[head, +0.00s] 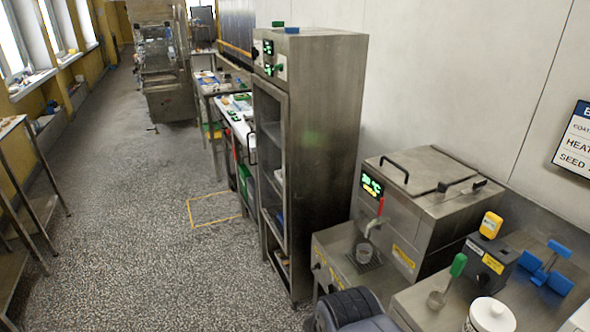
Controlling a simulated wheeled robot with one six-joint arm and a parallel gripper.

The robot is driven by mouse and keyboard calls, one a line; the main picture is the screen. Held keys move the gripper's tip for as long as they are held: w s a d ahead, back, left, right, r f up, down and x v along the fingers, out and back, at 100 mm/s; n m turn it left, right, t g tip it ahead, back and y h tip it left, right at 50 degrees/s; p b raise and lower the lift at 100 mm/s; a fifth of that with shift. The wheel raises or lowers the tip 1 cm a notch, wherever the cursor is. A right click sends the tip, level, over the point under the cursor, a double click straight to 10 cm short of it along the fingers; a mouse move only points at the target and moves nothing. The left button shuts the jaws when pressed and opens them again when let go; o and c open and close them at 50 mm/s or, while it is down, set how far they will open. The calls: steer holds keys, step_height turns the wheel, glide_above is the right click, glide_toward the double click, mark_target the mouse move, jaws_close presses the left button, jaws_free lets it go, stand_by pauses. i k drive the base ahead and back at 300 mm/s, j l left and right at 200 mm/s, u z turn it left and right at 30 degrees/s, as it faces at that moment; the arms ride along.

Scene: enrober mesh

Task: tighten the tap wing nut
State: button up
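A metal tap (366,232) with a red lever (380,207) sticks out from the front of a steel tank (425,200) at the right. A small cup (364,252) stands below its spout, over a dark drip grate (366,264). The wing nut is too small to make out on the tap. A dark rounded part at the bottom edge looks like part of my own arm. My gripper is not in view.
Right of the tap, a steel counter holds a green-handled ladle (447,280), a dark box with a yellow-topped device (490,226), a blue stand (547,269) and a white lidded pot (490,316). A tall steel cabinet (325,130) stands left of the tank. The speckled floor (130,250) is mostly clear.

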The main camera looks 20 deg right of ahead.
mark_target(363, 215)
steer(key=i, duration=1)
steer(key=j+u, duration=0.05)
